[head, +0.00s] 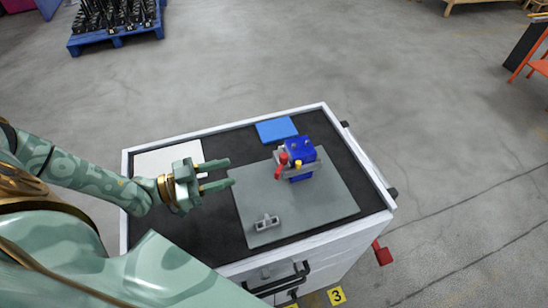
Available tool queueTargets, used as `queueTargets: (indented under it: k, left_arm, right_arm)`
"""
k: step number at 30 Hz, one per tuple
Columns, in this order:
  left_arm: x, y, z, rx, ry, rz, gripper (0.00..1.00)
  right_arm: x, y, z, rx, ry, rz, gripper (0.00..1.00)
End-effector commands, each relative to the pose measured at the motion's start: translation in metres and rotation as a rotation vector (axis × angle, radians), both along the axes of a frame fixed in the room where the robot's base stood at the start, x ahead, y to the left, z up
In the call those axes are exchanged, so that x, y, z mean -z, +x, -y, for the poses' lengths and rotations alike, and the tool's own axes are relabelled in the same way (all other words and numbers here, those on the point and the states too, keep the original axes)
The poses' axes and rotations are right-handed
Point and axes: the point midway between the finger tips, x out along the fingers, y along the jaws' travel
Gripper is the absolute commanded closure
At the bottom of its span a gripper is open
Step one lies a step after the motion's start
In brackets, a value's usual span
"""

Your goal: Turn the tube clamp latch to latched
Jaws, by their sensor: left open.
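A blue tube clamp (302,151) stands on the grey mat (320,203) on the cart top. A red latch handle (280,166) sits on its left side, pointing down toward the mat; whether it is latched I cannot tell. Small yellow parts show on the clamp's front and top. My left gripper (231,172) is open and empty, left of the clamp, its two green fingers pointing right toward the red handle with a gap between. My right gripper is not in view.
A small grey metal bracket (266,222) lies on the mat's near left part. A blue flat block (276,129) lies behind the clamp, and a white sheet (160,158) lies at the left. The cart (309,243) has a raised white rim. The mat's right part is clear.

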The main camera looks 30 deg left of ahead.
Motion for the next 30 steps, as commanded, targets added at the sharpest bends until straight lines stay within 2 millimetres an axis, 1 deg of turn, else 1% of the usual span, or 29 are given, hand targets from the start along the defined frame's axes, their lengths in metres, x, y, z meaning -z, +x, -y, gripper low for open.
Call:
queueTargets:
  k: [1, 3, 9, 12, 15, 21, 29, 30]
  left_arm:
    - [-0.002, 0.01, 0.009, 0.002, -0.004, 0.006, 0.59]
    - [-0.002, 0.024, 0.021, 0.003, -0.004, 0.006, 0.59]
    - [-0.001, 0.062, 0.055, 0.004, -0.003, 0.003, 0.59]
    - [-0.001, 0.078, 0.069, 0.002, -0.003, 0.003, 0.59]
    - [0.0, 0.089, 0.078, 0.002, -0.001, 0.002, 0.59]
    - [0.0, 0.099, 0.087, 0.001, 0.001, -0.001, 0.59]
    - [0.0, 0.1, 0.088, 0.001, 0.001, -0.001, 0.59]
    - [0.0, 0.1, 0.088, 0.001, 0.001, -0.001, 0.7]
  right_arm:
    - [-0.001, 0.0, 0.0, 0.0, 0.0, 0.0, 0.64]
    - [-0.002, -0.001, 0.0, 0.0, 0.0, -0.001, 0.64]
    - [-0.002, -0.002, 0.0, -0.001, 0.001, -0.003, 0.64]
    - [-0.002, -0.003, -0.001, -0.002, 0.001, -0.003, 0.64]
    - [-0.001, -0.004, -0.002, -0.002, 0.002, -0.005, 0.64]
    - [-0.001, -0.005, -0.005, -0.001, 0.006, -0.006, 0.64]
    - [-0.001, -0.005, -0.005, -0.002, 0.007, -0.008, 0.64]
    - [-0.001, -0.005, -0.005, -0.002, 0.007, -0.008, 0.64]
